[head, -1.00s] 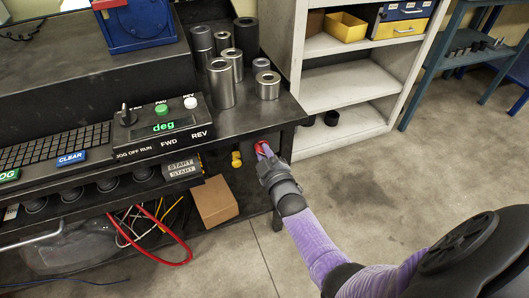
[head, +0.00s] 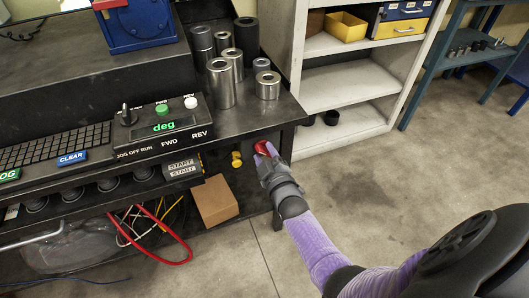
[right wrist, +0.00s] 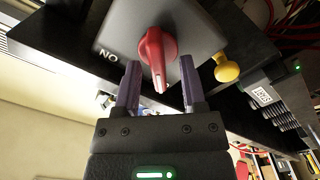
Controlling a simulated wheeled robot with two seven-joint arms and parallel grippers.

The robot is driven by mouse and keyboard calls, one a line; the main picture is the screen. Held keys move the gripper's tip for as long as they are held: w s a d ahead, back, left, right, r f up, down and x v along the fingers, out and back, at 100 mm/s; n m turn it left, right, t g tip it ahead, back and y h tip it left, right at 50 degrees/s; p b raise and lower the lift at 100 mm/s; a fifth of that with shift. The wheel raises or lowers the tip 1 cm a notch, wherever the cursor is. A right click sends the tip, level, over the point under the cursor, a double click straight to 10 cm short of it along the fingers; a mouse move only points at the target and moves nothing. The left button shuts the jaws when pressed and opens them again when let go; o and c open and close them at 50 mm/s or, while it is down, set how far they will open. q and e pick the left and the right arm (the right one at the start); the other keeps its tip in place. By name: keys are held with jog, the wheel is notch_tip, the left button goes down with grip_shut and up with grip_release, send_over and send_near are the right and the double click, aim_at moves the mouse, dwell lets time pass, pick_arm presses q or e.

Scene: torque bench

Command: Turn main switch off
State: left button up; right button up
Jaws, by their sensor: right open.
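The main switch is a red rotary handle (right wrist: 157,52) on a grey plate (right wrist: 190,25) under the bench. The letters "NO" show beside it in the right wrist view. In the head view the red handle (head: 262,147) is partly hidden by my right gripper (head: 264,154). In the right wrist view my right gripper (right wrist: 158,88) is open, with one purple finger on each side of the handle's lower end. I cannot tell whether either finger touches it. My left gripper is not in view.
A yellow knob (right wrist: 226,70) sits close to the switch plate. The bench (head: 275,112) overhangs the switch, with metal cylinders (head: 221,82) and a control panel (head: 165,125) on it. A cardboard box (head: 215,201) is below. Open floor lies to the right.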

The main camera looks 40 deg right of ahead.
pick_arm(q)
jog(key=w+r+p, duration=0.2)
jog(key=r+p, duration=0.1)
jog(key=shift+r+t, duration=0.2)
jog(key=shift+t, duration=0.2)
pick_arm(e)
jog(key=v, duration=0.9)
jog(key=shift+s, duration=0.25)
jog(key=s+a+f+m+g+y+p, duration=0.1)
jog(key=s+a+f+g+y+p, duration=0.25)
jog(key=s+f+g, duration=0.45)
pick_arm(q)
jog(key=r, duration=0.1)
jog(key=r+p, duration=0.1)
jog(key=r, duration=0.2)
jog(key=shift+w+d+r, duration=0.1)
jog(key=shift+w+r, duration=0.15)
pick_arm(e)
jog(key=s+f+m+g, duration=0.1)
jog(key=s+f+g, duration=0.2)
jog(key=s, duration=0.7)
jog(key=s+f+g, duration=0.3)
jog(key=s+f, duration=0.1)
jog(key=s, duration=0.6)
jog(key=s+f+m+g, duration=0.1)
jog(key=s+f+g, duration=0.3)
jog(key=s, duration=0.7)
jog(key=shift+a+m, duration=0.3)
jog(key=shift+s, duration=0.1)
